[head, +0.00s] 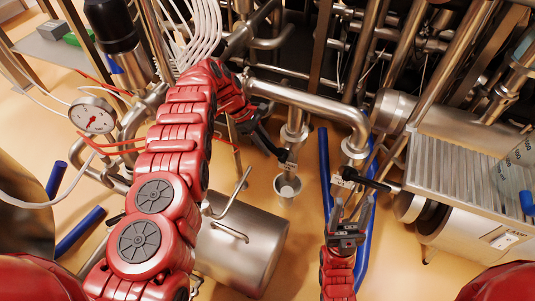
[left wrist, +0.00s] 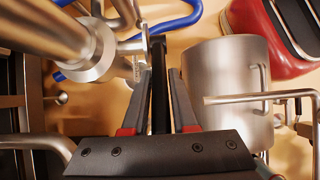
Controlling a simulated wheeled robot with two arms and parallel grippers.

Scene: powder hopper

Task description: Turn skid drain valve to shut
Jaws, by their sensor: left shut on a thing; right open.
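My left gripper (head: 272,143) is shut on a black bar handle (left wrist: 160,75), which shows between its fingers in the left wrist view. The handle is at the valve under a steel vertical pipe (head: 293,132), and a light tag (head: 289,157) shows there. My gripper hides most of this handle in the head view. A second valve with a black lever (head: 374,183) is at the pipe to the right, by another tag (head: 345,177); I cannot read either tag. My right gripper (head: 352,210) is open and empty, just below that lever.
A small metal cup (head: 287,189) is under the left valve. Blue tubes (head: 325,170) run along the floor. A ribbed metal box (head: 455,170) is at right, and a pressure gauge (head: 92,116) at left.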

